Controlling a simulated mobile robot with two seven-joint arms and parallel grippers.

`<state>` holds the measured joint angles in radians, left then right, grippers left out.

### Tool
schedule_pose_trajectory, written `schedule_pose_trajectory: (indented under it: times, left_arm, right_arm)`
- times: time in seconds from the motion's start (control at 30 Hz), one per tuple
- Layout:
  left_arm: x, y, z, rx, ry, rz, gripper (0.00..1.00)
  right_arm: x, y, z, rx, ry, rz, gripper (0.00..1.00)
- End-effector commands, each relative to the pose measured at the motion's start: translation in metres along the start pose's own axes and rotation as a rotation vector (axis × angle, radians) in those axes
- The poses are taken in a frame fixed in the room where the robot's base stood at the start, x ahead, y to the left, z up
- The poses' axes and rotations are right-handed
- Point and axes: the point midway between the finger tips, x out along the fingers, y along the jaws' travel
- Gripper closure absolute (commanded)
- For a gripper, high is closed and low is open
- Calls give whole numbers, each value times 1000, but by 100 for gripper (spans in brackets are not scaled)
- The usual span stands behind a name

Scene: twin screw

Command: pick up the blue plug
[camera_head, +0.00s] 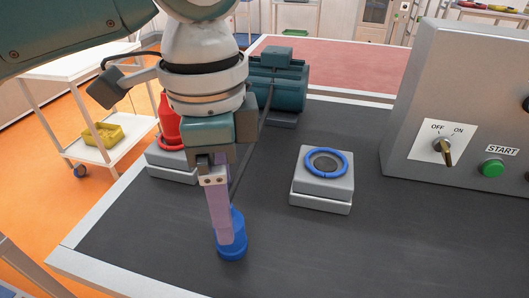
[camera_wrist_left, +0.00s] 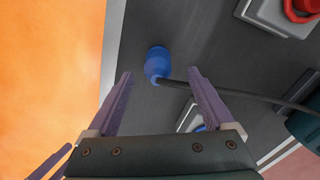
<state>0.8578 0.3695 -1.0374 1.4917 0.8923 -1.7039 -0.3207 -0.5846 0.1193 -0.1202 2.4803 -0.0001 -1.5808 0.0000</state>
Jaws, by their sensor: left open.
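The blue plug (camera_head: 232,241) stands on the dark tabletop near its front left edge. In the left wrist view the blue plug (camera_wrist_left: 157,63) has a black cable leading off to the right. My left gripper (camera_head: 221,222) points down at the plug in the head view, its purple fingers overlapping the plug's top there. In the left wrist view my left gripper (camera_wrist_left: 160,80) is open, with one finger to each side of the plug and no visible contact. Purple finger-like parts at the lower left of that view may be my right gripper (camera_wrist_left: 52,163); their opening is unclear.
A grey block with a blue ring socket (camera_head: 325,186) stands right of the plug. A red plug (camera_head: 169,125) sits on another block, partly behind my arm. A teal motor (camera_head: 277,82) is behind. A grey switch box (camera_head: 463,90) stands at right. The front middle tabletop is clear.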

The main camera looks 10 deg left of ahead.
Motion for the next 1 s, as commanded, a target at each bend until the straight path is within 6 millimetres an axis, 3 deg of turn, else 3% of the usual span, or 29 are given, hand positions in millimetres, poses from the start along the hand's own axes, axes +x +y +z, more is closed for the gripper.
schedule_pose_trajectory:
  times: [0.33,0.63,1.0]
  left_arm:
    - [49,5,0,-1,-2,1,14]
    - [53,5,0,1,0,-1,14]
    - [53,5,0,0,0,-1,55]
  right_arm:
    - [3,0,1,0,1,0,50]
    - [3,0,0,0,4,1,50]
    - [3,0,-1,0,5,1,50]
